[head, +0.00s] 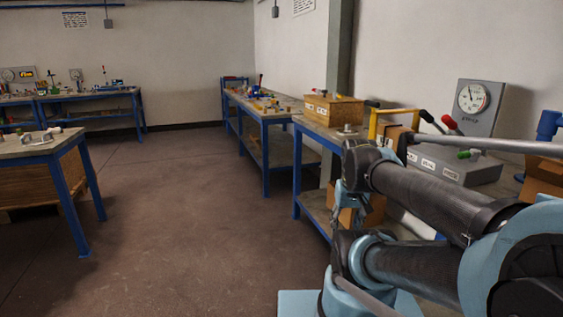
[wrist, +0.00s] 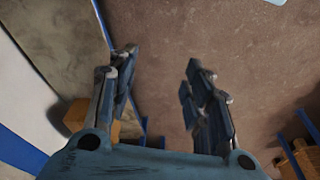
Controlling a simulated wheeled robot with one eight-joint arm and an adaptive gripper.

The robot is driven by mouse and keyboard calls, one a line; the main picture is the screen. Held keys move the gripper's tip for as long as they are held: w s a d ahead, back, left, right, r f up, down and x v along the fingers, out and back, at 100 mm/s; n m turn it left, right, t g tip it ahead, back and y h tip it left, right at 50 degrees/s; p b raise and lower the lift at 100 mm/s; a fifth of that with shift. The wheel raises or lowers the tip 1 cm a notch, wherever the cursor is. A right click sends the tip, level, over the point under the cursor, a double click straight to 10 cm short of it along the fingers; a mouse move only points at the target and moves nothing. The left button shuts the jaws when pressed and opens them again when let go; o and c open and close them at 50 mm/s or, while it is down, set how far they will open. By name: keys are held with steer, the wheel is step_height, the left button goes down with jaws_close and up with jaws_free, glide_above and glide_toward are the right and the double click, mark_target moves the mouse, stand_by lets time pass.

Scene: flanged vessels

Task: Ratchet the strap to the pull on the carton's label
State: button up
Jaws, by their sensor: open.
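My gripper (wrist: 158,75) is open in the wrist view, with nothing between its fingers and brown floor beyond them. In the head view I cannot make it out past my own arm. A brown carton (head: 546,172) is partly visible at the right edge of the head view. Another carton (head: 372,208) is on the lower shelf of the near right bench, partly behind my arm. I cannot tell which carton the task means. No strap, ratchet or pull label can be clearly made out.
The right bench (head: 318,127) holds a tan box (head: 333,109), a yellow frame (head: 388,122), a grey lever box (head: 456,166) and a gauge panel (head: 481,106). A left bench (head: 38,146) stands opposite. The floor (head: 190,200) between is clear.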

steer(key=shift+s+a+f, duration=0.15)
steer(key=shift+s+f, duration=0.4)
steer(key=shift+f, duration=0.35)
steer(key=shift+w, duration=0.1)
steer(key=shift+w+f, duration=0.2)
steer(key=shift+w, duration=0.15)
